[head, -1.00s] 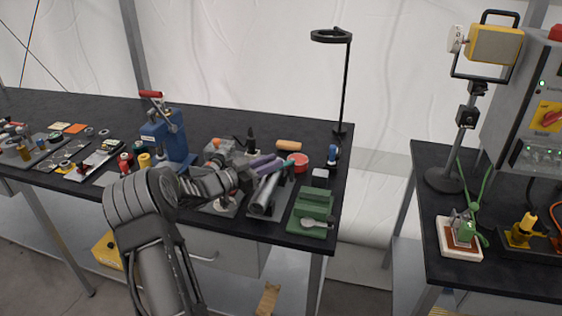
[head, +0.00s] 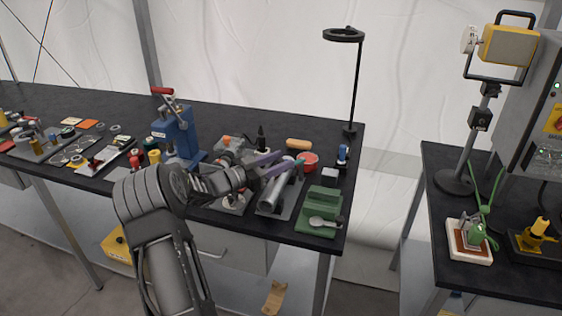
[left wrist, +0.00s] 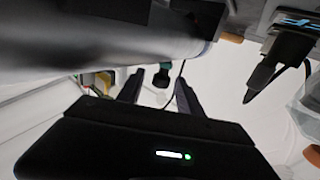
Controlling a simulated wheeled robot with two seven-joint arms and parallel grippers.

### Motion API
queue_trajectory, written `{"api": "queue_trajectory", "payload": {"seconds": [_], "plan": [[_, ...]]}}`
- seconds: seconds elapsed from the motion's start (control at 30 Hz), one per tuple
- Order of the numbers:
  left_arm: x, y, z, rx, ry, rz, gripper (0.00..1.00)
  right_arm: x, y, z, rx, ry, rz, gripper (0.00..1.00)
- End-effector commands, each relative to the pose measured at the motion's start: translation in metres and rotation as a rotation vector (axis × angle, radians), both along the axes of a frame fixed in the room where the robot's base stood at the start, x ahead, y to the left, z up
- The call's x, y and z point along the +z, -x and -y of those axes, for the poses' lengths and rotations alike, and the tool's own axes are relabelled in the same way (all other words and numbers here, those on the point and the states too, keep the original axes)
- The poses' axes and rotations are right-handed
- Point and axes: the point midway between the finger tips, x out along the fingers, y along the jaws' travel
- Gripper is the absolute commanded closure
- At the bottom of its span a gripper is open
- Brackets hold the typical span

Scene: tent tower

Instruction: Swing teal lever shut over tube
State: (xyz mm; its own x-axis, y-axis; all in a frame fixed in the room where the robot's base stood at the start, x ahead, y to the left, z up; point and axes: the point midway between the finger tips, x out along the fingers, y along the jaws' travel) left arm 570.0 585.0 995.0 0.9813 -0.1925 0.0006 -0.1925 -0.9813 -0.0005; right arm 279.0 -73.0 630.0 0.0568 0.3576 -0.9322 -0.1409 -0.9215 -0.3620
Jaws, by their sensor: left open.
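A grey metal tube (head: 277,192) lies slanted on a grey fixture plate (head: 262,210) near the bench's right end. A small teal piece (head: 299,162), which looks like the end of the teal lever, shows above the tube's far end. The rest of the lever is hidden or too small to tell. My left gripper (head: 275,165) is open over the tube, its fingers pointing right toward the teal piece. In the left wrist view its two dark fingers (left wrist: 158,92) stand apart, and a large grey cylinder fills the upper left. I cannot tell whether they touch the lever. My right gripper is not in view.
A green block fixture (head: 320,208) with a spoon stands right of the tube. A red round piece (head: 308,161) and an orange cylinder (head: 298,144) lie behind. A blue press (head: 177,130) stands left, and a ring lamp (head: 344,36) rises at the back right corner.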

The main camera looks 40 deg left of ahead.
Motion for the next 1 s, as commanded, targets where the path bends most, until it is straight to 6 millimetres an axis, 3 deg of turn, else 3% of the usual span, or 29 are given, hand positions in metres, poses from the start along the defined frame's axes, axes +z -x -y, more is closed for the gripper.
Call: {"api": "queue_trajectory", "payload": {"seconds": [0.33,0.5,0.8,1.0], "plan": [[-0.002,0.052,-0.011,0.003,0.0,-0.001,0.57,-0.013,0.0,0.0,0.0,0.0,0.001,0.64],[-0.001,0.069,-0.014,0.001,0.0,-0.001,0.57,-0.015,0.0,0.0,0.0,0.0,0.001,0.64],[0.0,0.071,-0.014,0.0,0.0,0.0,0.58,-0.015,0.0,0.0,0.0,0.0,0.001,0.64],[-0.001,0.071,-0.014,0.001,0.0,0.0,0.74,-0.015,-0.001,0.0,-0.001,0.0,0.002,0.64]]}}
